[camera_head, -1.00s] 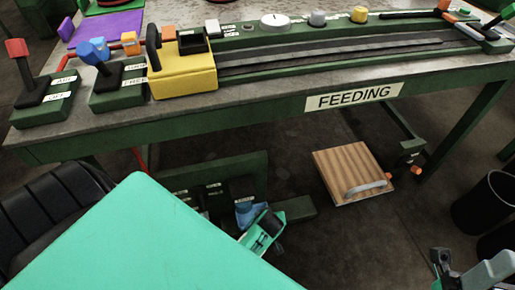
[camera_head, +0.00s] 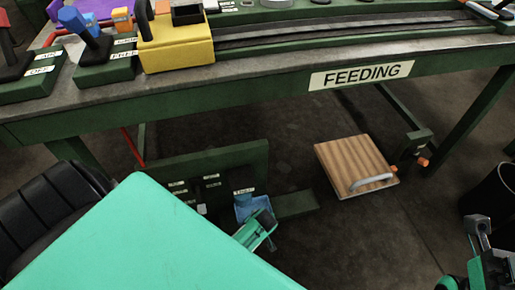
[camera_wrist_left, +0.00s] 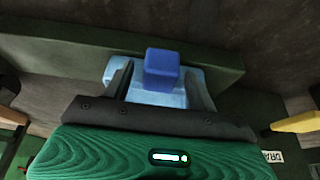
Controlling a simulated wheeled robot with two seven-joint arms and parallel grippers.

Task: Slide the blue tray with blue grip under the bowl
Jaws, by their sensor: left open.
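The light blue tray (camera_head: 246,205) is low under the table against a dark green plate. In the left wrist view the tray (camera_wrist_left: 156,97) has a darker blue block-like grip (camera_wrist_left: 163,70) rising from it. My left gripper (camera_wrist_left: 160,74) is open, with one dark finger on each side of the grip; I cannot tell whether they touch it. In the head view my left gripper (camera_head: 262,222) is at the tray's lower right and partly covers it. My right gripper (camera_head: 492,250) is at the bottom right, away from the tray; its jaw opening is unclear. I see no clear bowl.
The green table (camera_head: 260,77) with a FEEDING label crosses above the tray. A wooden board (camera_head: 352,165) with a pale handle is to the right below it. A black chair (camera_head: 45,205) is at left and a black bin (camera_head: 490,198) at right. Floor between is clear.

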